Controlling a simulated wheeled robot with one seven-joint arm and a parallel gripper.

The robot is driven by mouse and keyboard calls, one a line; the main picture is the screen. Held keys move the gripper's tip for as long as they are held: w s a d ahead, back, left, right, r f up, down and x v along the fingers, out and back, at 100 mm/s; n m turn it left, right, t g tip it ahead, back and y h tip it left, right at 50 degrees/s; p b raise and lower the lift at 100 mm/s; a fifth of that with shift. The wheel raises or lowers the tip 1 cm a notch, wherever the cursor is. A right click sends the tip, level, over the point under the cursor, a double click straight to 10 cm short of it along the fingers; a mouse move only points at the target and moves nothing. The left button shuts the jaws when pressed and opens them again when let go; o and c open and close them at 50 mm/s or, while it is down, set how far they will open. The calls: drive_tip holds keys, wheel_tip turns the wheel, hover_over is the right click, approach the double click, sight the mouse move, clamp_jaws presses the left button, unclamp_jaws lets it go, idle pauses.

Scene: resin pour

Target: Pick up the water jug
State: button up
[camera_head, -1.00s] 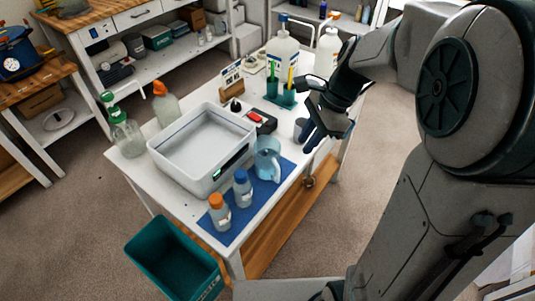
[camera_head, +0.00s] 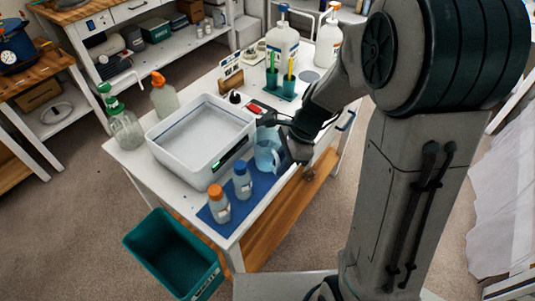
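The water jug (camera_head: 266,157) is a translucent light-blue pitcher. It stands upright on the blue mat (camera_head: 222,211) on the white table, just right of the white basin. My gripper (camera_head: 284,139) is at the jug's upper right side, with its dark fingers spread apart, one toward the far side of the rim and one to the right. The jug's handle side is partly hidden by the gripper, and I cannot tell whether the fingers touch it.
An orange-capped bottle (camera_head: 219,205) and a blue-capped bottle (camera_head: 242,181) stand on the mat in front of the jug. The white basin (camera_head: 178,165) is close on the left. Teal cups (camera_head: 287,90) and large pump bottles (camera_head: 282,45) stand behind. A teal bin (camera_head: 172,256) is on the floor.

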drive_tip(key=shift+a+f, duration=0.15)
drive_tip(key=shift+f, duration=0.3)
drive_tip(key=shift+c, duration=0.3)
clamp_jaws()
drive_tip(key=shift+r, duration=0.2)
